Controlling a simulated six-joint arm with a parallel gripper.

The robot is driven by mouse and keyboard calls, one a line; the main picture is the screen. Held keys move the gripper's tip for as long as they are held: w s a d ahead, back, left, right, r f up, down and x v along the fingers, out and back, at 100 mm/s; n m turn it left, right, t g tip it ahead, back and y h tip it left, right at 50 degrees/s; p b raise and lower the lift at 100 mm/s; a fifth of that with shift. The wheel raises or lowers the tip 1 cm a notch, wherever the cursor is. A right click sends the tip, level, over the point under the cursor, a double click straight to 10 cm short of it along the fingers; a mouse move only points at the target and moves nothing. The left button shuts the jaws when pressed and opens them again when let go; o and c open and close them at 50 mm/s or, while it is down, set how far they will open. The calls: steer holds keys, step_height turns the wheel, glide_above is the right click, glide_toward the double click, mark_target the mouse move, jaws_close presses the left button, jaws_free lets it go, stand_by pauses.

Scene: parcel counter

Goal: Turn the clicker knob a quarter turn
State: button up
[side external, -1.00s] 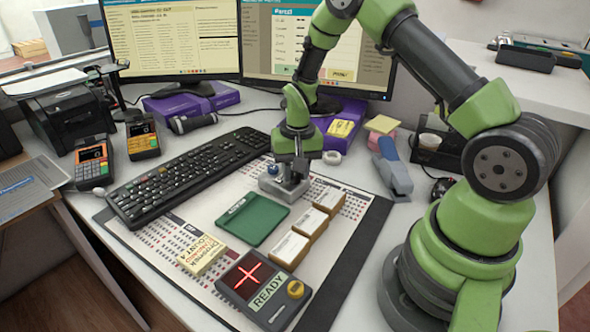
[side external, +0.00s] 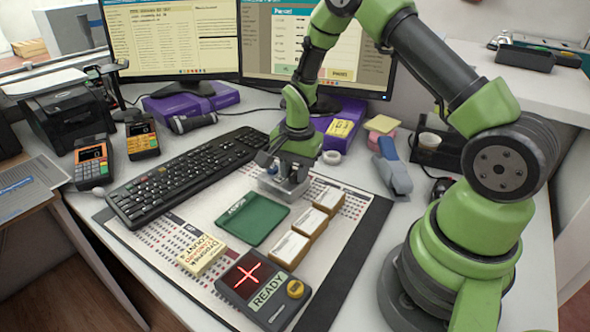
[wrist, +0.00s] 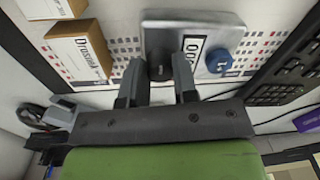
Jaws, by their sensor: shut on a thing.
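The clicker is a small grey metal box (side external: 284,190) on the printed mat, behind the green tray. In the wrist view its grey top plate (wrist: 200,20) carries a white counter window with black digits, a blue round button (wrist: 220,61) and a dark knob (wrist: 159,68). My gripper (side external: 283,174) points down over the clicker. In the wrist view my gripper (wrist: 160,82) has one finger on each side of the dark knob and is shut on it. The fingers hide part of the knob, so its angle is hard to read.
A green tray (side external: 252,219) and several small cartons (side external: 309,221) stand close in front of the clicker. The keyboard (side external: 190,177) lies to its left and a stapler (side external: 393,171) to its right. A READY terminal (side external: 263,290) sits at the mat's front.

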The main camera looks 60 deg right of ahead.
stand_by(0.4)
steer(key=o, duration=0.9)
steer(key=shift+o, duration=0.2)
step_height(320, 180, up, 10)
steer(key=shift+s, duration=0.25)
steer(key=s+a+r+n+t, duration=0.2)
steer(key=s+a+r+n, duration=0.1)
steer(key=r, duration=0.4)
steer(key=s+a+r+n+t, duration=0.1)
steer(key=s+a+r+n, duration=0.25)
steer(key=r, duration=0.25)
steer(key=s+a+r+n+t+y, duration=0.1)
steer(key=s+a+r+n, duration=0.1)
steer(key=s, duration=0.3)
steer(key=s+a+r+n+t, duration=0.1)
steer(key=s+a+n+t, duration=0.1)
steer(key=s, duration=0.4)
steer(key=shift+s+a+r+n+t+y, duration=0.2)
steer(key=shift+a+r+n+t+y, duration=0.15)
steer(key=shift+n, duration=0.3)
